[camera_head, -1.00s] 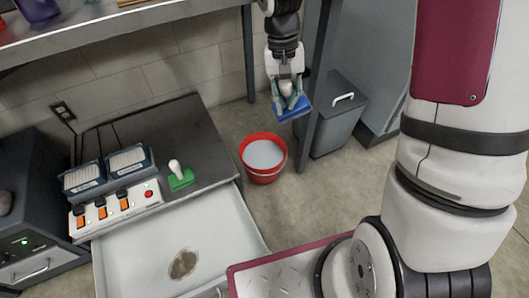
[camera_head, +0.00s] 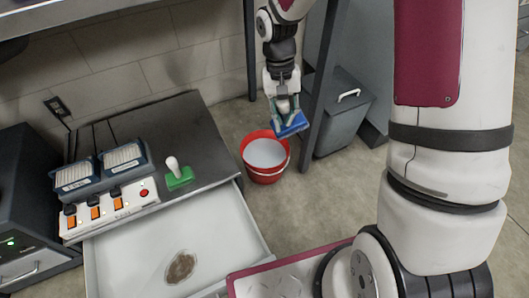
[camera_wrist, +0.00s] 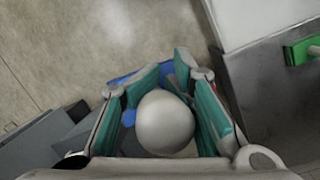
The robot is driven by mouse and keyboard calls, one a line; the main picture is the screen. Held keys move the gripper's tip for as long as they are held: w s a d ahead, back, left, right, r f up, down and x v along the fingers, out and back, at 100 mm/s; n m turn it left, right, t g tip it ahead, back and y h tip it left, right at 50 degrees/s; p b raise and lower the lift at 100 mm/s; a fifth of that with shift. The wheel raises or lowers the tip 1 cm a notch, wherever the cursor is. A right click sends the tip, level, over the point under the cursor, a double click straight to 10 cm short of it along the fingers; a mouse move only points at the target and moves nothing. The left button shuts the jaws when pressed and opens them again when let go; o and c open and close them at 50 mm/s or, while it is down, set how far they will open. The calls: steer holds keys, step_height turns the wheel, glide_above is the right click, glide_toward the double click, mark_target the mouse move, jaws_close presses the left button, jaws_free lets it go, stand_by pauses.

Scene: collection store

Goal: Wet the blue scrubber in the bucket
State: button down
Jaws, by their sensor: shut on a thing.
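The blue scrubber (camera_head: 291,126) is held in my gripper (camera_head: 285,108), which is shut on its pale knob handle (camera_wrist: 165,123). In the head view the scrubber hangs tilted just above the back right rim of the red bucket (camera_head: 265,175). The bucket stands on the floor beside the dark counter and is filled with pale liquid (camera_head: 264,153). I cannot tell whether the scrubber touches the rim. The bucket is almost wholly hidden there.
A green scrubber (camera_head: 179,178) with a white knob stands on the dark counter left of the bucket. An open drawer (camera_head: 215,240) with a brown stain (camera_head: 180,267) lies in front. A table leg (camera_head: 322,100) and a grey bin (camera_head: 343,125) stand close right of the bucket.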

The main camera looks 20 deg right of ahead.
mark_target(285, 130)
steer(key=shift+w+b+x, duration=0.2)
steer(key=shift+b+x, duration=0.35)
steer(key=shift+x, duration=0.7)
steer(key=shift+w+b+x, duration=0.2)
steer(key=shift+b+x, duration=0.3)
steer(key=shift+x, duration=0.7)
steer(key=w+x, duration=0.2)
steer(key=x, duration=0.8)
steer(key=w+a+f+x, duration=0.1)
steer(key=w+x, duration=0.1)
steer(key=x, duration=0.8)
steer(key=shift+a, duration=0.2)
steer(key=shift+w+f, duration=0.1)
stand_by(0.9)
steer(key=shift+s+p+v, duration=0.2)
steer(key=shift+p+v, duration=0.5)
steer(key=shift+v, duration=0.25)
steer(key=shift+s+p+v, duration=0.2)
steer(key=shift+p+v, duration=0.45)
steer(key=shift+v, duration=0.35)
steer(key=shift+d, duration=0.1)
